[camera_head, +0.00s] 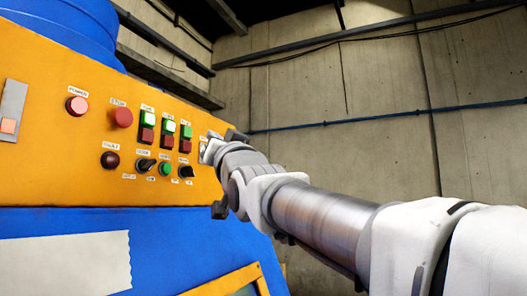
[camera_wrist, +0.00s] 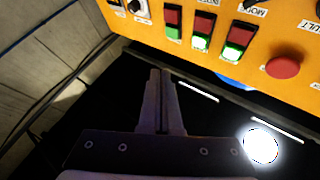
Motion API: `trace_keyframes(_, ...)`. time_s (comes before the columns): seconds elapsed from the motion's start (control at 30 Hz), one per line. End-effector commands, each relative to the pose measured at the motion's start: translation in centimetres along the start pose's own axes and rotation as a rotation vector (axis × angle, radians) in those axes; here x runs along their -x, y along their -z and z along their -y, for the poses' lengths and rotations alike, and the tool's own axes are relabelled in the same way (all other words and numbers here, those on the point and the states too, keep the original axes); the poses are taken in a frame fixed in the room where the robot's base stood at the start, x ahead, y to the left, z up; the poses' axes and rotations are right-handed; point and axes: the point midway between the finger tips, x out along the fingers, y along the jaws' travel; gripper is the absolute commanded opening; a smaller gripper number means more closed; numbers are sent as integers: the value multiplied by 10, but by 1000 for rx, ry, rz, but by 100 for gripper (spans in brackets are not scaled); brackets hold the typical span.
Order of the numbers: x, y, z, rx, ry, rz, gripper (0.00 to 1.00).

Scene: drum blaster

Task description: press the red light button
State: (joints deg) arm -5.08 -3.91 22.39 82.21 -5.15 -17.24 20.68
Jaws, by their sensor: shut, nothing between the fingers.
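The orange control panel (camera_head: 60,140) carries three stacked pairs of square buttons, green above red. Their red halves are the left (camera_head: 147,135), middle (camera_head: 168,141) and right (camera_head: 185,146) ones. The labels are too small to read, so I cannot tell which is the light button. In the wrist view the panel appears upside down, with the pairs' red buttons (camera_wrist: 173,15) (camera_wrist: 206,21) (camera_wrist: 242,33) at the top. My gripper (camera_wrist: 160,73) is shut and empty, apart from the panel in that view. In the head view my gripper (camera_head: 212,147) is at the panel's right end, its fingertips unclear.
A round red stop button (camera_head: 122,117) and a pale red power button (camera_head: 77,105) sit left of the pairs. Below are a dark red button (camera_head: 110,160), black knobs (camera_head: 146,165) and a green button (camera_head: 165,168). A concrete wall (camera_head: 350,75) stands behind.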

Motion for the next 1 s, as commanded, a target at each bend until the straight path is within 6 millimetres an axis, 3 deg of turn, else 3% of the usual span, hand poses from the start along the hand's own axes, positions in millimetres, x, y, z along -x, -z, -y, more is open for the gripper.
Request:
trace_keyframes(0.73, -51, -34, 36, -4, 0, 4, 0)
trace_keyframes(1.0, -60, -43, 44, -1, -1, 2, 0)
